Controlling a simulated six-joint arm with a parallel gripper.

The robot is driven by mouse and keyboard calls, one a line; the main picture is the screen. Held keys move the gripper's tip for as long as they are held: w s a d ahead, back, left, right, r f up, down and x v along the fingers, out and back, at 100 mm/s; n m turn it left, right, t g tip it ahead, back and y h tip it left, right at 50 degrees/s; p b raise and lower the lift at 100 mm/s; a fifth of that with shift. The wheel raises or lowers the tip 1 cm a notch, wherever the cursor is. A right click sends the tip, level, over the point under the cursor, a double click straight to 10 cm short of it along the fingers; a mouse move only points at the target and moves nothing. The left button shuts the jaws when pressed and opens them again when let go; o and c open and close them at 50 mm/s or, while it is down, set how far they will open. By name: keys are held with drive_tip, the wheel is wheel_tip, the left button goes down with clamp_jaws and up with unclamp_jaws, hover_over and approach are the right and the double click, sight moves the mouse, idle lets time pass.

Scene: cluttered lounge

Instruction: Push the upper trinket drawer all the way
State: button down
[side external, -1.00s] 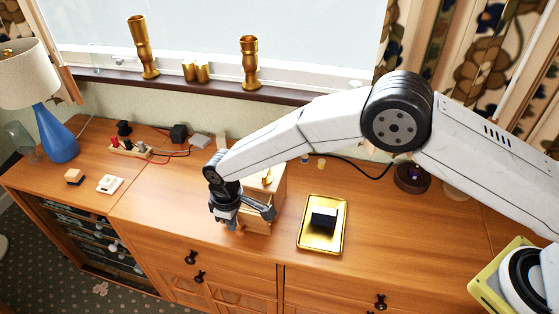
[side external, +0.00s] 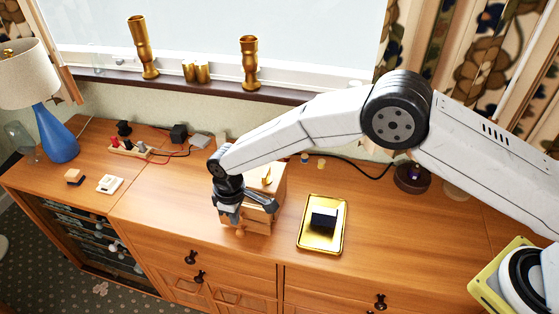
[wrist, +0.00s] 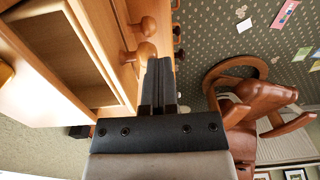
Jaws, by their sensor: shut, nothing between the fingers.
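The small wooden trinket chest (side external: 277,188) stands on the sideboard, partly hidden behind my gripper. In the wrist view I look down into its open upper drawer (wrist: 72,42), an empty-looking wooden tray pulled out from the body. Two round wooden knobs (wrist: 146,52) show at the drawer fronts, just beyond my fingers. My gripper (side external: 238,212) is at the front left of the chest, pointing down. In the wrist view its fingers (wrist: 160,68) are together and empty, close to the nearer knob. I cannot tell whether they touch the knob or drawer front.
A gold tray (side external: 305,243) with a dark block (side external: 324,218) lies right of the chest. Cables and small boxes (side external: 178,133) lie behind left. The sideboard's front edge with dark knobs (side external: 191,257) is close below.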

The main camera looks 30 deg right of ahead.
sight(243, 212)
drive_tip(key=shift+w+d+f, duration=0.15)
drive_tip(key=shift+w+d, duration=0.5)
drive_tip(key=shift+d, duration=0.15)
drive_tip(key=shift+w+d+f, duration=0.1)
drive_tip(key=shift+w+d, duration=0.55)
drive_tip(key=shift+d, duration=0.15)
idle(0.4)
drive_tip(key=shift+s+a, duration=0.15)
drive_tip(key=shift+s+a, duration=0.4)
idle(0.4)
drive_tip(key=shift+w+a+r, duration=0.1)
drive_tip(key=shift+w+r, duration=0.05)
drive_tip(key=shift+r, duration=3.55)
